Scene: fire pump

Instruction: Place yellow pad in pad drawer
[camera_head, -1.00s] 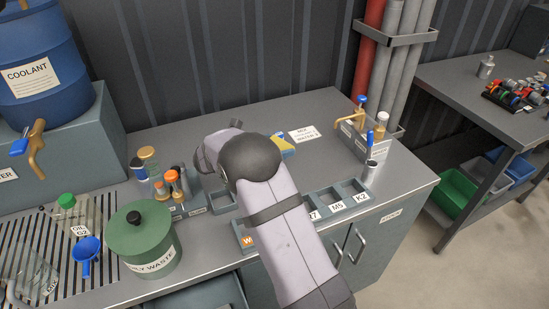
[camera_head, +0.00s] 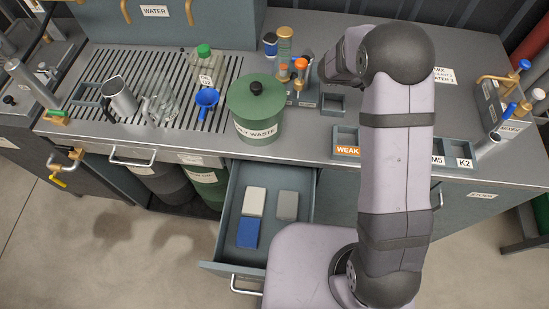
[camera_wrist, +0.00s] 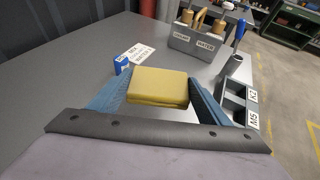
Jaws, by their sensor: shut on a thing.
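In the wrist view the yellow pad (camera_wrist: 158,87) is held between the two blue fingers of my gripper (camera_wrist: 155,96), above the grey bench top. In the head view the pad and the fingers are hidden behind my arm. An open drawer (camera_head: 270,238) under the bench front holds a white pad (camera_head: 254,202), a blue pad (camera_head: 248,233) and a grey pad (camera_head: 288,205). The right side of the drawer floor is bare near its front. My gripper is on the bench side, away from the drawer.
Labelled trays (camera_head: 345,141) line the front edge. My own base is beside the drawer.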

